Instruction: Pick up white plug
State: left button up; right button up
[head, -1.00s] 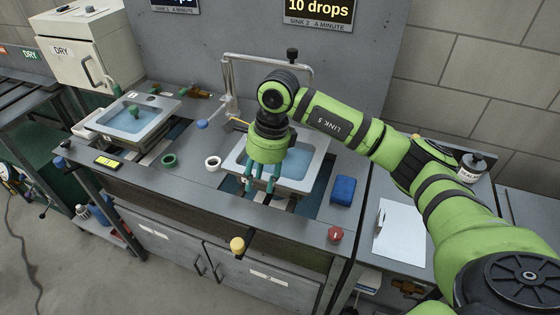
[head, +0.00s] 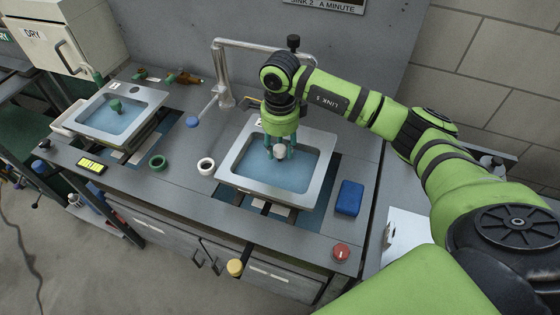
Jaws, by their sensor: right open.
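The white plug (head: 280,152) shows as a pale round knob in the right sink (head: 250,188), which holds blue water. My right gripper (head: 279,151) points down over that sink, with its teal fingers spread around the knob. The jaws are open; I cannot tell whether any finger touches the plug. The plug's lower part is hidden by the water and fingers. My left gripper is out of view.
A white ring (head: 206,166) and a green ring (head: 157,162) lie on the counter left of the sink. A blue sponge (head: 349,198) and red knob (head: 341,252) are at right. The left sink (head: 148,97) holds a green plug (head: 115,106). A tap pipe (head: 222,75) stands behind.

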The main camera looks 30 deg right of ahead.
aim_at(280, 171)
jog(key=shift+f, duration=0.3)
notch_tip(280, 171, down, 6)
jog(key=shift+w+r+p, duration=0.15)
jog(key=shift+r+p, duration=0.05)
jog(key=shift+p, duration=0.95)
jog(key=shift+f, duration=0.15)
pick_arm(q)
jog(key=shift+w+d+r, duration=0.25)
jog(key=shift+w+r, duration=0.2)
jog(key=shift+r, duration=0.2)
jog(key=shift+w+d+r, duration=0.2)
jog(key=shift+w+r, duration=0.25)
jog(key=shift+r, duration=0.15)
pick_arm(e)
grip_shut()
